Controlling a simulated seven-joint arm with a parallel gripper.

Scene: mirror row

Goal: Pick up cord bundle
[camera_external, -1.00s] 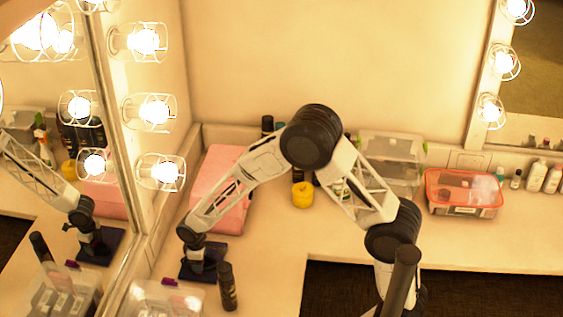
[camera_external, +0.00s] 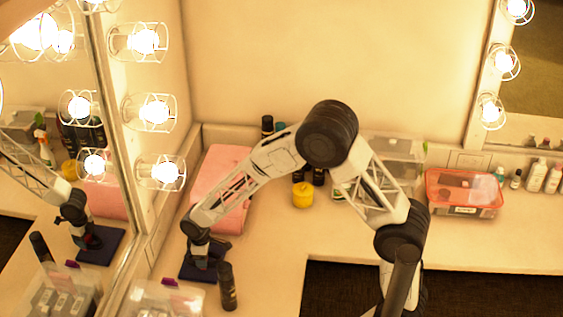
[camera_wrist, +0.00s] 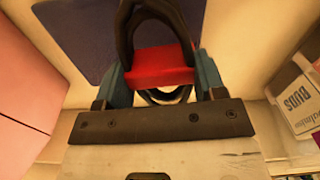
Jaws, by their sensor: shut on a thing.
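The cord bundle (camera_wrist: 163,68) is a black looped cord with a red band around its middle. In the wrist view its red band lies between the two teal fingers of my gripper (camera_wrist: 162,76), which is shut on it. Black loops show beyond and below the band. A dark blue mat (camera_wrist: 85,30) lies beneath; I cannot tell whether the bundle touches it. In the external view my gripper (camera_external: 206,258) is low over the mat (camera_external: 190,274), and the bundle is mostly hidden by the gripper.
A dark bottle (camera_external: 228,287) stands close in front of the mat. A clear box (camera_external: 165,297) is at the front left. A folded pink towel (camera_external: 222,180) lies behind, and a mirror (camera_external: 60,140) rises at left. A yellow jar (camera_external: 302,195) stands farther right.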

